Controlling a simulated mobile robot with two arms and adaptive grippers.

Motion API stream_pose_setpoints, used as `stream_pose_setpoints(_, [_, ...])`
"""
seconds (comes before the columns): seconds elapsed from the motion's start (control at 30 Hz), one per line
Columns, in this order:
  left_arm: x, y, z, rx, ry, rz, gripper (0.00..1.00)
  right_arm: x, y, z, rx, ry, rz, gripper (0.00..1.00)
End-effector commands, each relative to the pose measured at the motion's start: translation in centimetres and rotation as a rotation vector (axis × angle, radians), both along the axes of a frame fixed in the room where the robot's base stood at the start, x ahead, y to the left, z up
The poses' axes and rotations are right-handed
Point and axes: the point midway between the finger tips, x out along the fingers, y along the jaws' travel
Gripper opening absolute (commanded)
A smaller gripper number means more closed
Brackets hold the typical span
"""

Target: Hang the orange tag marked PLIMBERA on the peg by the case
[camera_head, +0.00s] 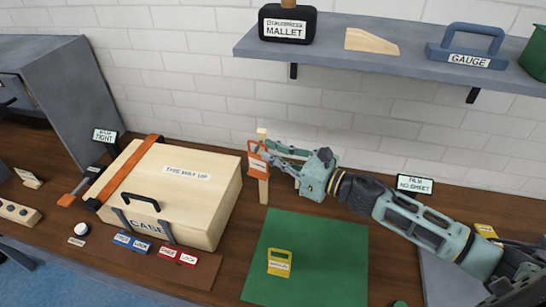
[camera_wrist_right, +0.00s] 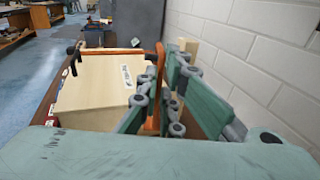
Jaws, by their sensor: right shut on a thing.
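The orange tag (camera_head: 258,163), a frame with a small white label too small to read, is upright at the upper part of the wooden post (camera_head: 263,190) standing just right of the case (camera_head: 215,195). My right gripper (camera_head: 270,152) is shut on the tag from the right. In the right wrist view the orange tag (camera_wrist_right: 154,88) shows between the fingers, with the post top (camera_wrist_right: 189,46) beyond. The peg itself is hidden, and I cannot tell whether the tag is around it. My left gripper is out of view.
A yellow tag (camera_head: 279,264) lies on the green mat (camera_head: 330,265). Red and blue labelled blocks lie before the case. A shelf (camera_head: 350,58) with a mallet (camera_head: 287,24) and a gauge (camera_head: 468,48) overhangs the wall. A grey cabinet (camera_head: 70,95) stands at the left.

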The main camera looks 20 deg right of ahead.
Motion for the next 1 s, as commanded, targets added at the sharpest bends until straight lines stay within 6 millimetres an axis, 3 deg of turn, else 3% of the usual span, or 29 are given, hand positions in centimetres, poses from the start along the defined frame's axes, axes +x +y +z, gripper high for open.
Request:
stream_pose_setpoints(0.4, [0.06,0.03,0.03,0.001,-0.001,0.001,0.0,-0.01,-0.01,0.03,0.0,0.0,0.0,0.0])
stream_pose_setpoints(0.67, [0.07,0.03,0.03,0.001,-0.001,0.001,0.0,-0.01,0.0,0.02,0.0,0.0,0.0,0.26])
stream_pose_setpoints(1.0, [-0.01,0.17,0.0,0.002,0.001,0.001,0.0,-0.11,-0.07,-0.03,0.0,0.001,0.0,0.27])
